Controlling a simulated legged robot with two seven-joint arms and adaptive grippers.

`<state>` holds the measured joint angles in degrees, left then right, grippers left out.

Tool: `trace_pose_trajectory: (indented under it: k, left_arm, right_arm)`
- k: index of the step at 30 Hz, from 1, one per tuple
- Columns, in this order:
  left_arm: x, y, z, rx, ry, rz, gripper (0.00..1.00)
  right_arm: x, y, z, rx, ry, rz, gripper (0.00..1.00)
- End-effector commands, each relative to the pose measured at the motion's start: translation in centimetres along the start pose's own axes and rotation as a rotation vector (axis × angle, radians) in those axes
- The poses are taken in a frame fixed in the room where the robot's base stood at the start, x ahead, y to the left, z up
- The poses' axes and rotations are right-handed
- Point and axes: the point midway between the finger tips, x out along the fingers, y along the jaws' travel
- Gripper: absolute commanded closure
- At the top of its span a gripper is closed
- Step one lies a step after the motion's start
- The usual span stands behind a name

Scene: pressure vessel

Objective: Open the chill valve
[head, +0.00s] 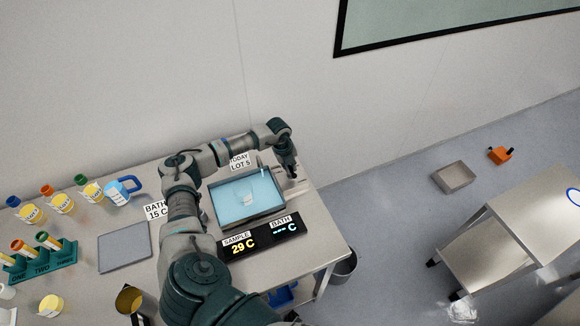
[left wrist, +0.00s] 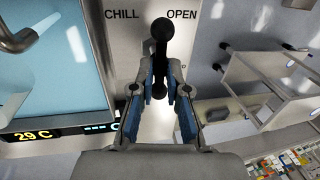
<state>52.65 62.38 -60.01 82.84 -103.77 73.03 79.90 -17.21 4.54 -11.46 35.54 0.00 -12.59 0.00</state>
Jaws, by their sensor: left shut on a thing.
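The chill valve's black handle (left wrist: 161,29), with a round knob at its end, shows in the left wrist view on a pale metal panel (left wrist: 125,50). The words CHILL and OPEN are printed on the panel either side of the knob. My left gripper (left wrist: 160,66) is shut on the handle, with its blue-padded fingers on both sides of it. In the head view my left gripper (head: 289,170) points down at the right end of the blue bath (head: 237,226); there it hides the handle. My right gripper is not in view.
The displays (head: 262,236) in front of the bath read SAMPLE 29 C and BATH, whose figure is unclear. A grey plate (head: 124,248), a blue-handled jug (head: 121,190), a tube rack (head: 40,261) and several capped jars stand left. A metal cart (head: 530,225) stands right, across open floor.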

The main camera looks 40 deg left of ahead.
Motion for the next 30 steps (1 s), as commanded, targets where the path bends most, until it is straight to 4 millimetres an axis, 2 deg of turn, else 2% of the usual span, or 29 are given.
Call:
trace_pose_trajectory:
  k: [3,4,6,7,15,19,23,30]
  left_arm:
    - [-0.3,-0.1,0.4,-0.005,-0.008,-0.006,1.0]
    - [-0.3,-0.1,0.4,-0.005,-0.008,-0.006,0.83]
    - [-0.3,-0.1,0.4,-0.004,-0.008,-0.005,0.66]
    - [-0.2,-0.1,0.3,-0.004,-0.007,-0.005,0.61]
    - [-0.2,-0.1,0.1,-0.001,-0.004,-0.003,0.61]
    - [-1.1,-0.1,0.1,-0.001,-0.005,-0.004,0.61]
    - [-3.4,-0.1,0.1,0.0,-0.006,-0.005,0.61]
    - [-8.8,-0.1,0.3,-0.002,-0.005,-0.005,0.61]
  right_arm:
    - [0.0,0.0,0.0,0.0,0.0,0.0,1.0]
    - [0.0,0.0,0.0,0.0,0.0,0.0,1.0]
    - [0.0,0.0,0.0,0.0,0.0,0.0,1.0]
    - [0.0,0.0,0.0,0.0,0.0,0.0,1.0]
    - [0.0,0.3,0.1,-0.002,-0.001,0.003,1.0]
    - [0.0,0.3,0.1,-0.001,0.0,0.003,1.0]
    - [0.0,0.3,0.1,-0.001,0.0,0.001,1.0]
    - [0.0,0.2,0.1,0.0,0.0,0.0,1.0]
